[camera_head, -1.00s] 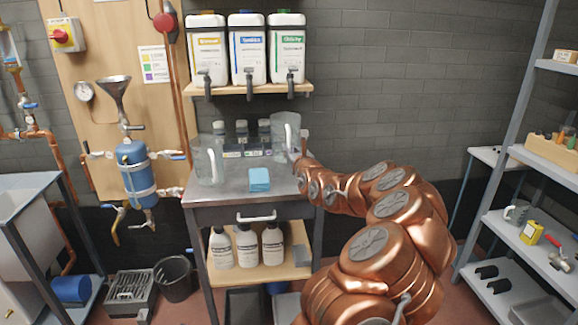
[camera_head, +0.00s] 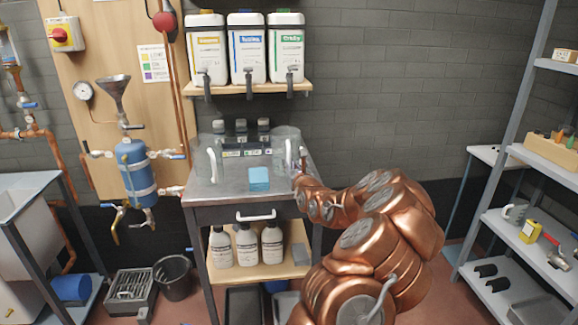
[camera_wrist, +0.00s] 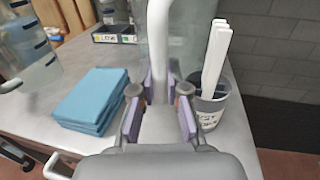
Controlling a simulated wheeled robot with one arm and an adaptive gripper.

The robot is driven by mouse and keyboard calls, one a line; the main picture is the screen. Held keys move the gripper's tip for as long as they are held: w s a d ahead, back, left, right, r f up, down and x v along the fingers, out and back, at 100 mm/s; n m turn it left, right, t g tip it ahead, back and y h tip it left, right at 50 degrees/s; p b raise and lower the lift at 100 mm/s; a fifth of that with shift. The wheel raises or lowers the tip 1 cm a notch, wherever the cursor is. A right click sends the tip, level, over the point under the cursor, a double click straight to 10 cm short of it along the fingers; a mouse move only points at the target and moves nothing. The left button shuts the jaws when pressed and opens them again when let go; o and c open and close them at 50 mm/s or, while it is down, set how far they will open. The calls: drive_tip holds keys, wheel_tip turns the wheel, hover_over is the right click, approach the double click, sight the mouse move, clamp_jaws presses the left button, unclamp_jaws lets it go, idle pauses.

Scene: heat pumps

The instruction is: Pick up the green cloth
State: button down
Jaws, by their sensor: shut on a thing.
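No green cloth shows in either view. A stack of folded light blue cloths (camera_head: 259,179) lies on the grey metal bench top; it also shows in the wrist view (camera_wrist: 93,100), left of my gripper. My gripper (camera_head: 294,167) is at the right side of the bench. In the wrist view its two purple-padded fingers (camera_wrist: 159,108) are shut on the white handle of a clear jug (camera_wrist: 158,40). This jug (camera_head: 287,143) stands upright at the back right of the bench; I cannot tell whether it touches the bench top.
Another clear jug (camera_head: 212,165) stands on the bench's left side. Small dark-capped bottles (camera_head: 241,126) stand at the back. A cup with white strips (camera_wrist: 212,105) is right of my fingers. White canisters (camera_head: 247,50) are on the shelf above. Metal shelving (camera_head: 495,235) stands at right.

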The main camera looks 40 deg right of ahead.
drive_tip(key=c, duration=1.2)
unclamp_jaws()
drive_tip(key=b+v, duration=0.1)
drive_tip(key=v, duration=1.1)
